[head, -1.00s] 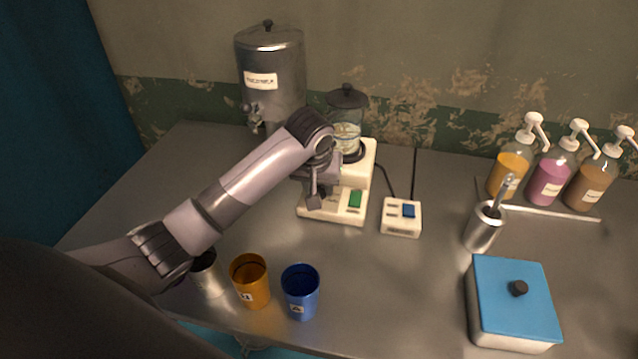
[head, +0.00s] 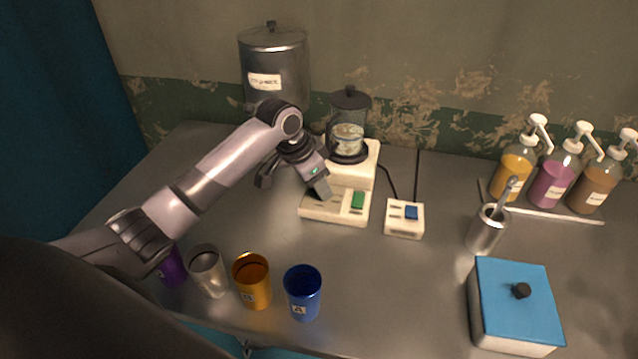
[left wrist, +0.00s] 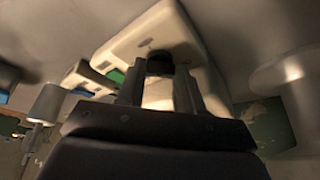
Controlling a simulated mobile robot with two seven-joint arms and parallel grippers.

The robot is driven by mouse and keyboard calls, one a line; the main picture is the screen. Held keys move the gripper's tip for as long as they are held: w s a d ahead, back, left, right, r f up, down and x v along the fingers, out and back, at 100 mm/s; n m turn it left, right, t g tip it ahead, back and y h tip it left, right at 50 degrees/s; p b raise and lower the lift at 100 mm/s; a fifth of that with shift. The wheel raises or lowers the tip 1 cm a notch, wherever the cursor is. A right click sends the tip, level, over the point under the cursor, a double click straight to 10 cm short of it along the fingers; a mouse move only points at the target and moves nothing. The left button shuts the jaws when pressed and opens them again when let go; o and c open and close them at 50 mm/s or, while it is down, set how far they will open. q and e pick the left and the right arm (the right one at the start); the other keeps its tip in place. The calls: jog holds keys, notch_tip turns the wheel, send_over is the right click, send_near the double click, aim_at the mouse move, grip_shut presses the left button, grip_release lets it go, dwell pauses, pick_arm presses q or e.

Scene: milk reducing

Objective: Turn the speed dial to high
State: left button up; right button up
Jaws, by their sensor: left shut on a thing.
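The blender (head: 349,135) stands at the back of the table on a cream base (head: 335,208) with a green switch (head: 358,200). My left gripper (head: 320,187) is at the left front of this base and hides the speed dial in the head view. In the left wrist view, the dial (left wrist: 160,62) is a dark round knob on the cream base, between the tips of my left gripper (left wrist: 160,80). The gripper is shut on the dial. The dial's setting marks cannot be read. My right gripper is not in view.
A cream box with a blue switch (head: 411,212) sits right of the base. Purple, silver, orange and blue (head: 303,293) cups line the front edge. A metal dispenser (head: 273,65) stands behind. Pump bottles (head: 553,175), a metal cup (head: 485,230) and a blue-lidded box (head: 515,300) are right.

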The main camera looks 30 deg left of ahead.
pick_arm(q)
jog(key=m, duration=0.2)
jog(key=m+g+h, duration=0.1)
jog(key=m, duration=0.4)
jog(key=shift+w+a+r+g+h, duration=0.1)
jog(key=shift+w+a+g+h, duration=0.2)
jog(key=shift+g+h, duration=0.1)
dwell(0.3)
jog(key=o, duration=1)
jog(key=shift+d, duration=0.1)
jog(key=shift+o, duration=0.2)
jog(key=v, duration=0.7)
jog(key=shift+b, duration=0.4)
